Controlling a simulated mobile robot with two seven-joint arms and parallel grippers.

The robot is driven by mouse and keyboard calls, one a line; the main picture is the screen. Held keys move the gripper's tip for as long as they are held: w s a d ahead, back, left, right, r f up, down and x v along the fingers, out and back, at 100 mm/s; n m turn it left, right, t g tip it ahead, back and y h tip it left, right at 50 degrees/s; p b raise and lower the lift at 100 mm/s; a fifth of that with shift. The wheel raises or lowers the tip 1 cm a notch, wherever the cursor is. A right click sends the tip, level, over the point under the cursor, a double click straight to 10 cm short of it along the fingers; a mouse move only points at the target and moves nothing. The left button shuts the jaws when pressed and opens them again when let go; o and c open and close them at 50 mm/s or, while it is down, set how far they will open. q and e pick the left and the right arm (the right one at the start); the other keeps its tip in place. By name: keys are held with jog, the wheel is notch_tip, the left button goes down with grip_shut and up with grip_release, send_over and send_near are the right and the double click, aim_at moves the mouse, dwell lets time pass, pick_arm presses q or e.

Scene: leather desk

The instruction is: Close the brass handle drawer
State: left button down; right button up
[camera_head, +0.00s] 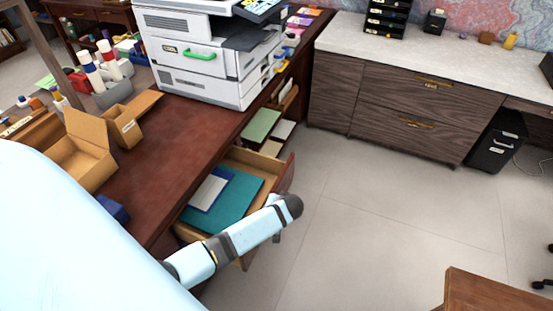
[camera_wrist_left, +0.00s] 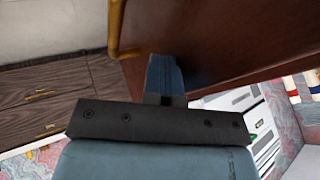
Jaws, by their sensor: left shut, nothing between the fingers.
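The open drawer (camera_head: 262,174) sticks out from the red-brown desk, with a teal folder (camera_head: 237,196) and papers inside. Its wooden front faces right and is partly covered by my left arm. In the left wrist view the brown drawer front (camera_wrist_left: 225,35) fills the upper right, with its curved brass handle (camera_wrist_left: 116,30) at the top left of it. My left gripper (camera_wrist_left: 164,75) is shut and empty, its fingertips close against the drawer front beside the handle; contact cannot be told. In the head view the fingers are hidden behind my arm. My right gripper is not seen.
A white printer (camera_head: 205,60) stands on the desk (camera_head: 170,135). An open cardboard box (camera_head: 82,150) and bottles are at the left. A grey wood cabinet (camera_head: 385,105) stands at the back right. The floor (camera_head: 370,210) right of the drawer is clear. A wooden corner (camera_head: 490,290) shows bottom right.

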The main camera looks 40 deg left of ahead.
pick_arm(q)
jog(key=s+a+p, duration=0.2)
jog(key=a, duration=0.9)
jog(key=s+a+p, duration=0.2)
jog(key=s+a, duration=0.1)
jog(key=a, duration=0.8)
jog(key=shift+s, duration=0.2)
jog(key=shift+a, duration=0.1)
